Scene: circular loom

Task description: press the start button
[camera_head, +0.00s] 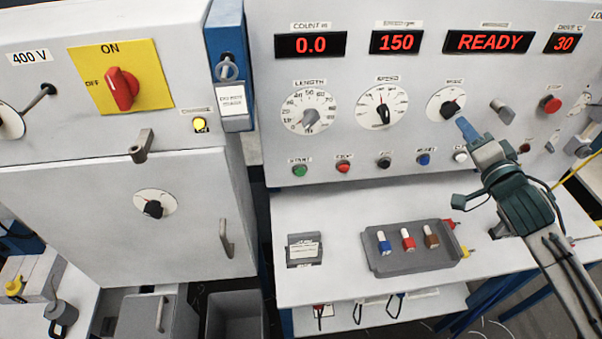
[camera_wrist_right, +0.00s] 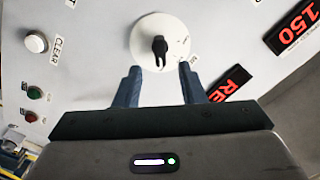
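The green start button (camera_head: 300,170), labelled START, is at the lower left of the grey control panel (camera_head: 330,60). It stands uncovered in the head view. My right gripper (camera_head: 466,128) is at the panel's right side, just below the MODE dial (camera_head: 447,103), far to the right of the start button. In the right wrist view, the two blue fingers of my right gripper (camera_wrist_right: 159,72) are spread apart, with the dial's black knob (camera_wrist_right: 160,48) ahead between them. I cannot tell whether they touch the panel. My left gripper is not in view.
A row of buttons runs right of the start button: red (camera_head: 344,167), black (camera_head: 384,162), blue (camera_head: 424,158) and white (camera_head: 461,155). The display reads READY (camera_head: 489,41). Below, a grey tray (camera_head: 415,259) holds coloured pieces on a shelf. A cabinet (camera_head: 190,215) stands left.

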